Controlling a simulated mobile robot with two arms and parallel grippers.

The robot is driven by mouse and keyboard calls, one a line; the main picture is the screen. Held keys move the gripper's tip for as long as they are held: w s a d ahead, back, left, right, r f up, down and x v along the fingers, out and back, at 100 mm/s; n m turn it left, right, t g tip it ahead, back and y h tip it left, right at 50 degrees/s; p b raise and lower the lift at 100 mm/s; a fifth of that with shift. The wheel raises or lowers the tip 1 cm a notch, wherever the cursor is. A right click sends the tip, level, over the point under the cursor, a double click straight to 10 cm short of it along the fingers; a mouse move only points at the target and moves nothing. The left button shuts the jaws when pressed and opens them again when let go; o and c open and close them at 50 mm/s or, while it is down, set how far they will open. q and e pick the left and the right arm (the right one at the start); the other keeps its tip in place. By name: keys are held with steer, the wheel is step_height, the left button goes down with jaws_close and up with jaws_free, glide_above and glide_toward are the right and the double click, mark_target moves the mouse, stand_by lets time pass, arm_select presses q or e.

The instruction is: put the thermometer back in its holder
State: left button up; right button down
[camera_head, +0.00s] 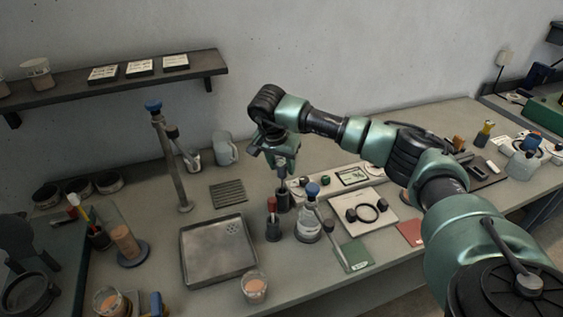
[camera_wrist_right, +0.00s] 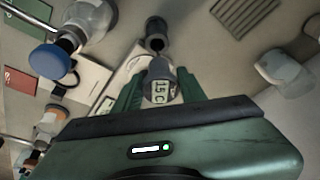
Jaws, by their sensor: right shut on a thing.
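The thermometer has a grey head with a small display that reads about 15 C. It sits between the fingers of my right gripper (camera_wrist_right: 160,92) in the right wrist view, where the thermometer (camera_wrist_right: 161,84) shows its display. In the head view the right gripper (camera_head: 281,152) is over the bench, pointing down and shut on the thermometer (camera_head: 281,173). The holder (camera_wrist_right: 156,35) also shows beyond the thermometer in the wrist view. I cannot tell whether the probe tip is inside it. My left gripper is not in view.
A pale cup (camera_head: 224,149) stands at the back.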

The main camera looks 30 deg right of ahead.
mark_target(281, 177)
step_height(281, 177, down, 3)
steer(key=shift+f+b, duration=0.1)
steer(key=shift+b, duration=0.75)
steer(key=shift+f+b, duration=0.8)
steer(key=shift+f, duration=0.45)
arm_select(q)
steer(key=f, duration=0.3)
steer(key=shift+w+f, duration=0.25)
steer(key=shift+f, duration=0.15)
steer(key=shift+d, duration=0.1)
arm_select(e)
steer(key=c, duration=0.7)
jaws_free()
steer(key=shift+c, duration=0.2)
